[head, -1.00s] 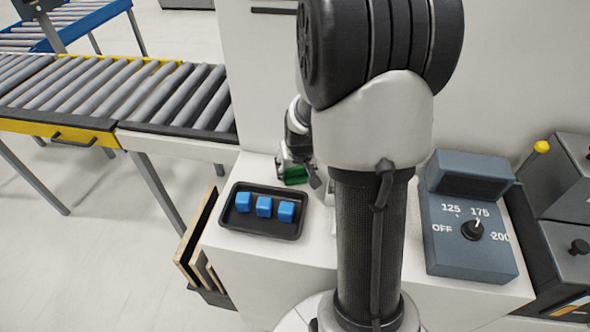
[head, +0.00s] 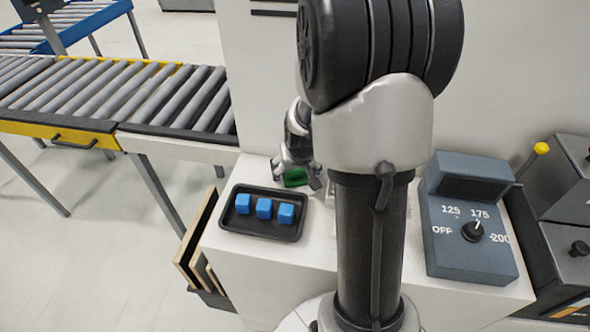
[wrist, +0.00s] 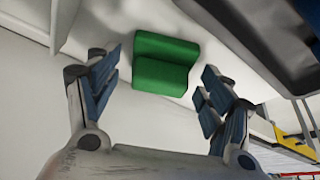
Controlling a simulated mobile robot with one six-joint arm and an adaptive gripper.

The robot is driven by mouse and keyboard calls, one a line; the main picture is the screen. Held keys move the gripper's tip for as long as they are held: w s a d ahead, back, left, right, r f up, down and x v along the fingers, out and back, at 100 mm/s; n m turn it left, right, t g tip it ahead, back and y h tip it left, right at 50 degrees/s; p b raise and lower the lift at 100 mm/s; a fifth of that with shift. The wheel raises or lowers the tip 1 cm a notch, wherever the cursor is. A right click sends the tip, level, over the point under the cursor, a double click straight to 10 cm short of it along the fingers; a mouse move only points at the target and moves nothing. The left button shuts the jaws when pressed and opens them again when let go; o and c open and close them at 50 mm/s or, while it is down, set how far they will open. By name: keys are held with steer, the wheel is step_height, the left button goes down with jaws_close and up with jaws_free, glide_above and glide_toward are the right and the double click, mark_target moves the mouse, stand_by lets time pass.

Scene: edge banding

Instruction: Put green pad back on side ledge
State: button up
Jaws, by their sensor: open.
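The green pad (head: 295,176) rests on the white ledge (head: 262,165) behind the black tray, partly hidden by my gripper in the head view. In the wrist view the green pad (wrist: 166,63) shows whole, with a raised step across it, lying on the white surface. My gripper (head: 297,178) is open and empty. In the wrist view its two fingers (wrist: 158,85) stand wide apart, one to each side of the pad and clear of it.
A black tray (head: 238,229) with several blue cubes (head: 264,208) sits close in front of the pad. A grey control box (head: 465,255) with a dial stands at the right. A roller conveyor (head: 120,95) is at the left. Boards (head: 197,245) stand below the ledge's left edge.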

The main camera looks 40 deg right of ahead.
steer(key=p+v, duration=0.3)
steer(key=v, duration=0.9)
steer(key=s+a+r+n+y, duration=0.1)
steer(key=s+a+r, duration=0.25)
steer(key=a, duration=0.25)
steer(key=s+a+r+n, duration=0.2)
steer(key=s+a+r, duration=0.1)
steer(key=a+r, duration=0.25)
steer(key=s+a+r+n+y, duration=0.1)
steer(key=s+a+r+n, duration=0.1)
steer(key=s+a, duration=0.6)
steer(key=shift+s, duration=1.05)
